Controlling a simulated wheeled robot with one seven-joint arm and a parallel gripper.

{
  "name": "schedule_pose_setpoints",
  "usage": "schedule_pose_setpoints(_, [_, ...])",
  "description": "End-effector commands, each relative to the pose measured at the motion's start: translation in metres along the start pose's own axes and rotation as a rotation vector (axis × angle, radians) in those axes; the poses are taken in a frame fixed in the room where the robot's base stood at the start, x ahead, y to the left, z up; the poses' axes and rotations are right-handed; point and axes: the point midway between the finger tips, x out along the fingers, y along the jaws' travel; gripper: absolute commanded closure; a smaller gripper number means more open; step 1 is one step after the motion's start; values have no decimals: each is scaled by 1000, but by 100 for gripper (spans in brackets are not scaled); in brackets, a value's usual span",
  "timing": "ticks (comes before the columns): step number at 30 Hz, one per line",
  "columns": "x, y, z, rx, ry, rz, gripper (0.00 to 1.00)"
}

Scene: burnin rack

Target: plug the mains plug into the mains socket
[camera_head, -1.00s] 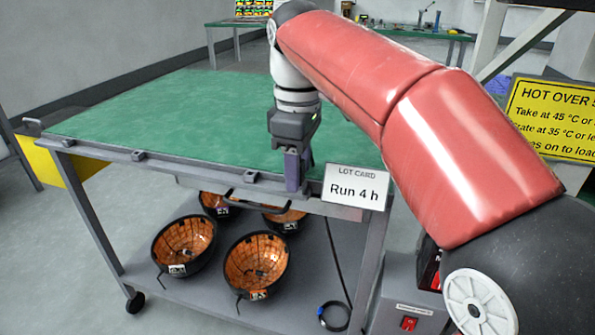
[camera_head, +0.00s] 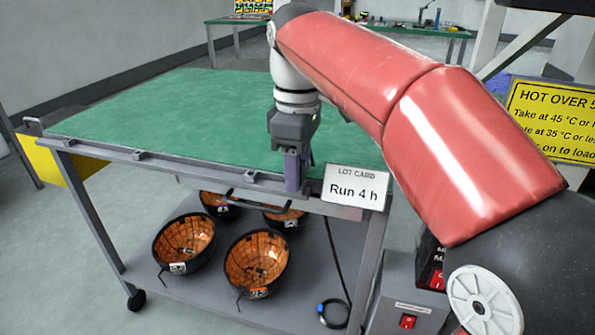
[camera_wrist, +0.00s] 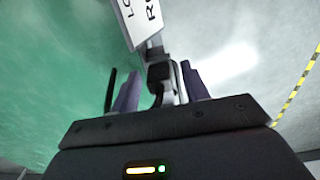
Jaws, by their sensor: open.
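My gripper (camera_head: 297,187) points down at the near edge of the green-topped trolley, just left of the lot card. In the wrist view my gripper (camera_wrist: 160,88) has its two purple fingers apart. A small dark block (camera_wrist: 159,72) with a black cord lies between or beyond the fingers; it may be the mains plug, but I cannot tell whether they touch it. A black cable (camera_head: 336,262) hangs below the trolley top, and its coil (camera_head: 333,313) lies on the lower shelf. I cannot make out the mains socket in either view.
The green trolley top (camera_head: 160,110) is bare. The lot card (camera_head: 356,188) reads "Run 4 h". Several dark bowls with orange insides (camera_head: 256,262) sit on the lower shelf. A grey box with a red switch (camera_head: 408,321) stands at lower right. A yellow sign (camera_head: 552,120) is at right.

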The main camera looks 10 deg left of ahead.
Motion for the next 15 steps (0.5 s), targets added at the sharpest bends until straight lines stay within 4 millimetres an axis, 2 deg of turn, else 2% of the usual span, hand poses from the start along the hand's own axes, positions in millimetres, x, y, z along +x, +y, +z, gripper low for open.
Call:
schedule_pose_setpoints(3, [0,0,0,0,0,0,55])
schedule_pose_setpoints(13, [0,0,0,1,0,0,98])
schedule_pose_setpoints(15, [0,0,0,1,0,0,100])
